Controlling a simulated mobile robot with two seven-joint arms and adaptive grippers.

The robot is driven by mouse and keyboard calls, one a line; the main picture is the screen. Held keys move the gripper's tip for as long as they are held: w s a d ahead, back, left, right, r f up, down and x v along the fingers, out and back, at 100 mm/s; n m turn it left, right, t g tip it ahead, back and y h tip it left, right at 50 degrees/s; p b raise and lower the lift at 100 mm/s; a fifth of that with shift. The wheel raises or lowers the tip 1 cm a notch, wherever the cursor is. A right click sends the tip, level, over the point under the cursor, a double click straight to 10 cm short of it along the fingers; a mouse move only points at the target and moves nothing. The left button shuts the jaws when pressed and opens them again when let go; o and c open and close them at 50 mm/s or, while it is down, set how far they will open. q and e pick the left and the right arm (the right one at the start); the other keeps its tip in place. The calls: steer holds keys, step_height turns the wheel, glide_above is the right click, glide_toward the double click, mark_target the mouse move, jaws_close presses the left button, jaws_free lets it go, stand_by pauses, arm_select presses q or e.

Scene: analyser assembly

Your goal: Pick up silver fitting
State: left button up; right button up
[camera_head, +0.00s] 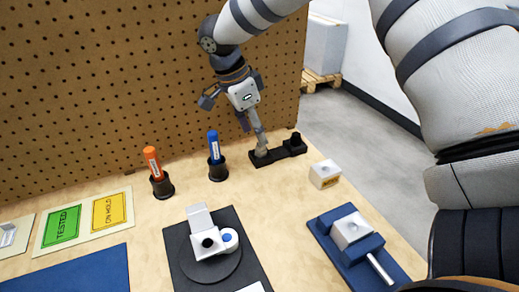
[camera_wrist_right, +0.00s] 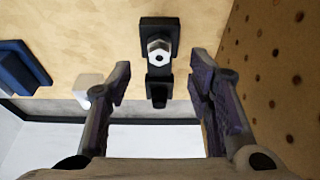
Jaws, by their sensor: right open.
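The silver fitting (camera_head: 258,138) stands in a black holder (camera_head: 291,147) at the back of the table, near the pegboard. In the right wrist view the fitting (camera_wrist_right: 159,48) shows its hexagonal end with a dark hole, over the black holder (camera_wrist_right: 159,24). My right gripper (camera_head: 226,112) is above the holder, close to the fitting. In the wrist view its fingers (camera_wrist_right: 159,72) are spread wide, with the fitting between their lines and touching neither. My left gripper is not in view.
Orange (camera_head: 151,160) and blue (camera_head: 214,147) markers stand in black cups left of the holder. A small white block (camera_head: 324,174) stands to the right. A blue fixture (camera_head: 340,247) and a black-based device (camera_head: 238,225) are in front. The pegboard (camera_head: 120,80) closes off the back.

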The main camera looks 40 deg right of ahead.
mark_target(261, 151)
steer(key=x, duration=0.4)
steer(key=shift+s+f, duration=0.1)
steer(key=shift+f, duration=0.25)
jaws_close()
steer(key=shift+r, duration=0.1)
